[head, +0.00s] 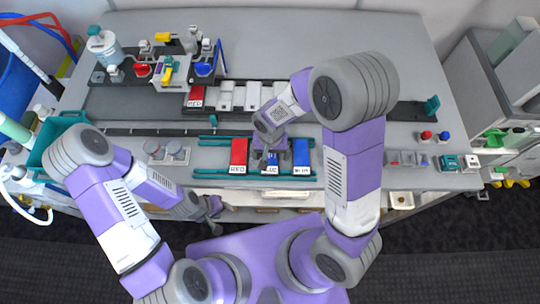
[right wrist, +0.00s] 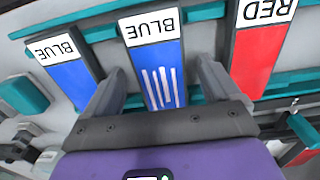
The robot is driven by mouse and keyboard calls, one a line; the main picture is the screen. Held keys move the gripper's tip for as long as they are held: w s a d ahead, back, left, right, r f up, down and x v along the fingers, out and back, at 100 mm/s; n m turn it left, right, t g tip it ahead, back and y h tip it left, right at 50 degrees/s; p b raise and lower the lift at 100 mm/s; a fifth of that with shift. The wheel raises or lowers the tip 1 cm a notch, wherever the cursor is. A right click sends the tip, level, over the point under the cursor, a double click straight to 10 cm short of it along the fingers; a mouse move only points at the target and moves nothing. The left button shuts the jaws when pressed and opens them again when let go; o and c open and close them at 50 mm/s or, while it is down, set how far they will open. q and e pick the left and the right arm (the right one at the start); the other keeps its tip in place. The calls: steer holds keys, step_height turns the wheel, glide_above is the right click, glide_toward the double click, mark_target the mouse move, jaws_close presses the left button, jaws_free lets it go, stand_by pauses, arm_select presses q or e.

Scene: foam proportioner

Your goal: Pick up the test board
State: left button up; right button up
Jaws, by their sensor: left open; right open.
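Three labelled boards lie side by side in a teal-railed rack on the bench: a RED board (head: 238,152) at left, a middle BLUE board (head: 271,168) and a right BLUE board (head: 303,153). Which one is the test board is not marked. My right gripper (head: 270,152) is over the middle one and partly hides it. In the right wrist view, its open fingers (right wrist: 160,82) stand on either side of the middle BLUE board (right wrist: 157,58), which has white stripes. Contact cannot be told. My left gripper (head: 213,208) is open and empty, low in front of the bench.
Another red board (head: 196,97) and several white pieces (head: 238,97) stand in a row behind the rack. A fixture with a bottle (head: 105,46) and coloured valves is at back left. A teal bin (head: 58,135) is at left. Small buttons (head: 426,135) are on the right.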

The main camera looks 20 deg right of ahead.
mark_target(270, 156)
steer(key=c, duration=1.2)
steer(key=shift+o, duration=0.2)
step_height(270, 156, up, 10)
steer(key=p, duration=0.1)
